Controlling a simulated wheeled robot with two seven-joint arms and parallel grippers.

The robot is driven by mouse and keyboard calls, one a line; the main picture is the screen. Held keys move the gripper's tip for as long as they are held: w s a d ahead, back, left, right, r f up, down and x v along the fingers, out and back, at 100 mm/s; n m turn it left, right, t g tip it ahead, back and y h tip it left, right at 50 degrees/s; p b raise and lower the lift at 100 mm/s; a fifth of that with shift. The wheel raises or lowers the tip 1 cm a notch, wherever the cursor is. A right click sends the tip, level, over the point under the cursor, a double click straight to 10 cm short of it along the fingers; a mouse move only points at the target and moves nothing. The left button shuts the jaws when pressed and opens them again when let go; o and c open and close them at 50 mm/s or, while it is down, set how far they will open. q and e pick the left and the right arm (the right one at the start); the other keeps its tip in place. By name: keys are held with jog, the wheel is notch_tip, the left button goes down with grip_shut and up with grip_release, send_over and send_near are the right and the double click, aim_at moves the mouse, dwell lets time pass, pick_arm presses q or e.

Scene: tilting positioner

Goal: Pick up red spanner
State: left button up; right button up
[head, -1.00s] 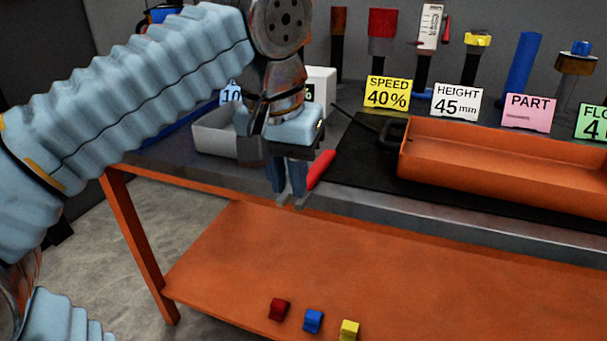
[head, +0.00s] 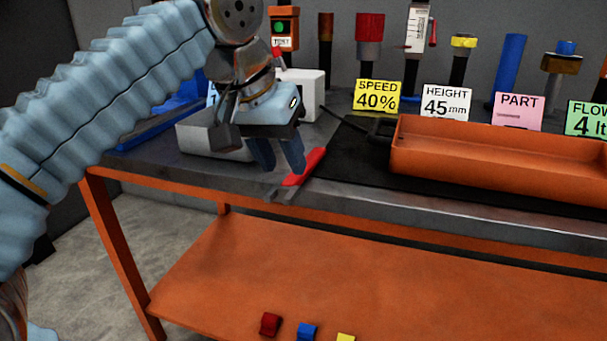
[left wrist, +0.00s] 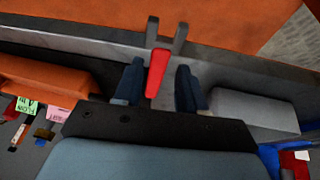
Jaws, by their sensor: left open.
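The red spanner (head: 307,166) lies on the grey bench top at the front edge, its grey forked end pointing towards the edge. In the left wrist view the spanner (left wrist: 157,72) shows its red handle between the two dark fingers, with the fork beyond the fingertips. My left gripper (head: 282,170) is open, pointing down at the handle. It also shows in the left wrist view (left wrist: 159,68), with a gap on each side of the handle. I cannot tell how far above the bench the fingertips are. My right gripper is out of view.
A grey box (head: 205,140) stands left of the gripper. An orange tray (head: 480,165) lies on a black mat (head: 350,172) to the right. Sign cards and upright tools line the back. Small coloured blocks sit on the orange lower shelf (head: 300,275).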

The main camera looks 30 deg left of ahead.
aim_at(291, 179)
pick_arm(q)
jog(key=x, duration=0.3)
jog(key=shift+w+f+b, duration=0.15)
jog(key=shift+f+b, duration=0.15)
jog(key=shift+c, duration=0.4)
grip_shut()
jog(key=shift+r, duration=0.15)
